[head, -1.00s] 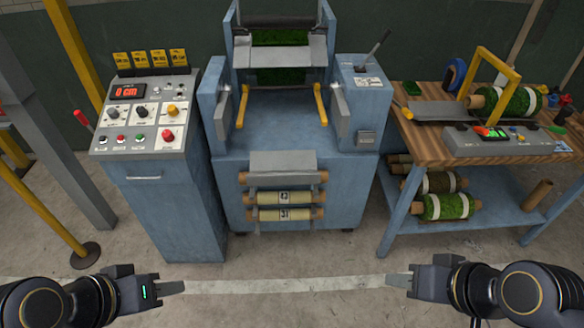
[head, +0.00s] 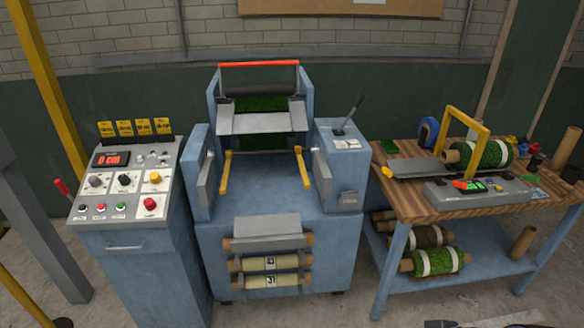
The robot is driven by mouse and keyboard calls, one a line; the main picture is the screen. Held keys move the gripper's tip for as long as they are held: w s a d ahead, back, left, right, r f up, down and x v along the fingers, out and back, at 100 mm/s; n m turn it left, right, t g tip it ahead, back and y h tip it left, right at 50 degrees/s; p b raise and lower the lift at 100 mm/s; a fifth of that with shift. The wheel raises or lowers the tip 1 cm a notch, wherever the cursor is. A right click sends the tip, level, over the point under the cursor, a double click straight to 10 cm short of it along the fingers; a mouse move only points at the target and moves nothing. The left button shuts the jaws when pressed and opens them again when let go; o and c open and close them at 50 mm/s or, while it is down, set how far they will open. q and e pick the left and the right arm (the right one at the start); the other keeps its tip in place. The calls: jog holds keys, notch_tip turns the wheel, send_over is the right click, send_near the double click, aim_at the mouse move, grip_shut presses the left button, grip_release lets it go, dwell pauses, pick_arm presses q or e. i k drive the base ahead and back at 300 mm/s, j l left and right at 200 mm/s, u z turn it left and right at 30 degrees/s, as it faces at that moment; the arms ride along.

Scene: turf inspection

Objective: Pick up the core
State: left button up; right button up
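Several brown cardboard cores show in the head view, and I cannot tell which one is meant. A bare core (head: 523,243) leans upright at the right of the bench's lower shelf. Another stub of brown core (head: 565,146) stands at the bench's right end. Only a sliver of my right gripper (head: 440,323) shows at the bottom edge; its fingers cannot be made out. My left gripper is out of view.
A control cabinet (head: 125,185) stands left of the machine. The wooden bench (head: 410,207) at the right carries a turf roll (head: 488,153), a yellow frame (head: 483,128) and a grey control box. More turf rolls (head: 437,261) lie on its lower shelf.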

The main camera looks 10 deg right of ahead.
aim_at(273, 262)
jog(key=i+j, duration=0.55)
jog(key=i+j+z, duration=0.1)
jog(key=i+j, duration=0.4)
jog(key=j, duration=0.2)
jog(key=i+j, duration=0.5)
jog(key=j, duration=0.15)
